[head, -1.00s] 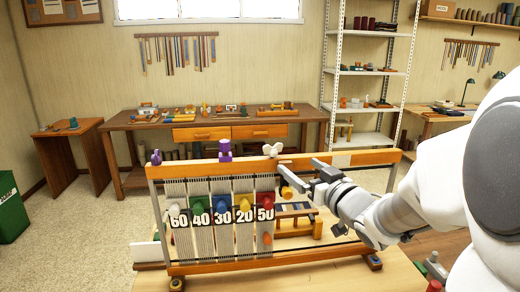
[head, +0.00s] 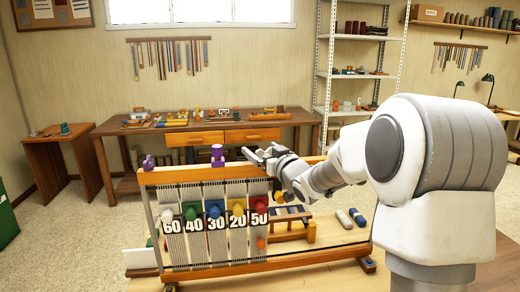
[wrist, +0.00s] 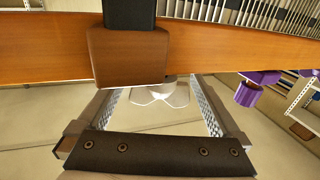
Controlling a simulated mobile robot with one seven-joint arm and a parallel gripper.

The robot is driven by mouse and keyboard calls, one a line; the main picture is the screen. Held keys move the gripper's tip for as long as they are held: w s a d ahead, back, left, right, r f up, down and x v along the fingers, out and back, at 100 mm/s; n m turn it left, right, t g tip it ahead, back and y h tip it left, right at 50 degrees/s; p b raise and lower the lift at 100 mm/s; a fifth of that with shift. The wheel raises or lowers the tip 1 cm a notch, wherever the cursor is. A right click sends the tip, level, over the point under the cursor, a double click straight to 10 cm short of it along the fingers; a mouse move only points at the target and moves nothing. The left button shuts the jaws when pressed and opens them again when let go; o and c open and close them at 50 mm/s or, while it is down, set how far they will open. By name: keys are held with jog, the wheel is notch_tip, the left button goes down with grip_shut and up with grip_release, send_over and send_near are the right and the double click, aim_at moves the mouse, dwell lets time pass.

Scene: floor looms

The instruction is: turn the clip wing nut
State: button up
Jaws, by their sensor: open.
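The pale wing nut (wrist: 160,97) shows in the wrist view at the lower edge of a brown block (wrist: 127,55) on the loom's wooden beam (wrist: 220,45). My gripper (wrist: 164,103) is open, with one finger on each side of the wing nut. Gaps show between the wings and the fingers, so it does not look gripped. In the head view my gripper (head: 257,154) is at the right part of the loom's top beam (head: 185,175) and hides the wing nut.
A purple clamp (head: 217,156) stands on the top beam to the left, with a smaller purple piece (head: 149,163) at its left end.

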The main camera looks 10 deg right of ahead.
jog(key=shift+w+a, duration=0.2)
jog(key=shift+w, duration=0.4)
jog(key=c, duration=1.2)
jog(key=shift+s+a+r+n+g+y+p, duration=0.15)
jog(key=shift+n+g+y+p, duration=0.5)
jog(key=shift+y+p, duration=0.5)
jog(key=shift+s+a+f+n+g+y+p, duration=0.15)
jog(key=shift+n+g+y+p, duration=0.35)
jog(key=shift+n+y+p, duration=0.65)
jog(key=shift+a+r+n+g+y+p, duration=0.15)
jog(key=shift+n+g+y+p, duration=0.4)
jog(key=shift+y+p, duration=0.6)
jog(key=shift+h, duration=0.25)
